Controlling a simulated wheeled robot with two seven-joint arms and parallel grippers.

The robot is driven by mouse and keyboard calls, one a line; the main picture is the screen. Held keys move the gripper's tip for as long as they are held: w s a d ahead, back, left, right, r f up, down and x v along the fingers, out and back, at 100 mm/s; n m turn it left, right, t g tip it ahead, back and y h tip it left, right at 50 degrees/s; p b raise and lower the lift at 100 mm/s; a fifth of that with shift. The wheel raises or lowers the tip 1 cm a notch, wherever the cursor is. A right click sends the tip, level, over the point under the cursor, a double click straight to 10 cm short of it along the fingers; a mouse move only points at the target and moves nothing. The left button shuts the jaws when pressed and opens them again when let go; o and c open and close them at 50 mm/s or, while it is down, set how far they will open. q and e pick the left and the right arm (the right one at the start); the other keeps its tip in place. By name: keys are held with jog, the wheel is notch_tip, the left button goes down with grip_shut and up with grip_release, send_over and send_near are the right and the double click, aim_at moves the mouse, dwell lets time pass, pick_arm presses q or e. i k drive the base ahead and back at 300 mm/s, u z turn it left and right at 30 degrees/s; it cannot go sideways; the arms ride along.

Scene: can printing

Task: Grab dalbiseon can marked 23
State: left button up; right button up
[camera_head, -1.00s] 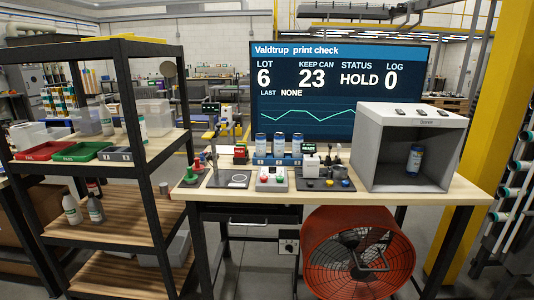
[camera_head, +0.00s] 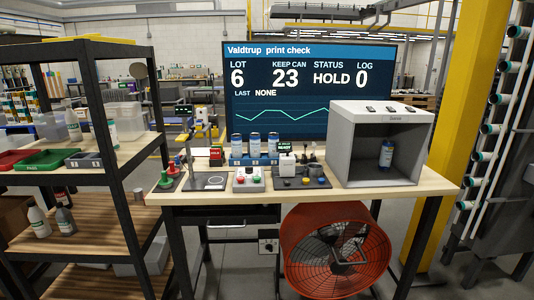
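Several blue-and-silver cans are in view. A row of three stands in a blue holder (camera_head: 262,160) on the wooden workbench: a left can (camera_head: 237,147), a middle can (camera_head: 255,146) and a right can (camera_head: 272,146). Another blue can (camera_head: 386,154) stands upright inside the grey open-front box (camera_head: 345,150) at the bench's right. The marks on the cans are too small to read, so I cannot tell which is 23. The screen (camera_head: 300,88) behind reads "KEEP CAN 23", "STATUS HOLD", "LOG 0". Neither of my grippers is in view.
A button box (camera_head: 247,180), a dark device base (camera_head: 303,183) and a stand with a flat plate (camera_head: 208,182) occupy the bench (camera_head: 320,194). A black shelf rack (camera_head: 120,175) stands left. A red fan (camera_head: 336,250) sits under the bench, and a yellow post (camera_head: 438,130) stands right.

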aim_at(255, 138)
jog(key=z, duration=0.75)
jog(key=i, duration=0.65)
jog(key=z, duration=1.05)
jog(key=i, duration=0.85)
jog(key=u, duration=0.4)
jog(key=i, duration=0.75)
jog(key=u, duration=0.8)
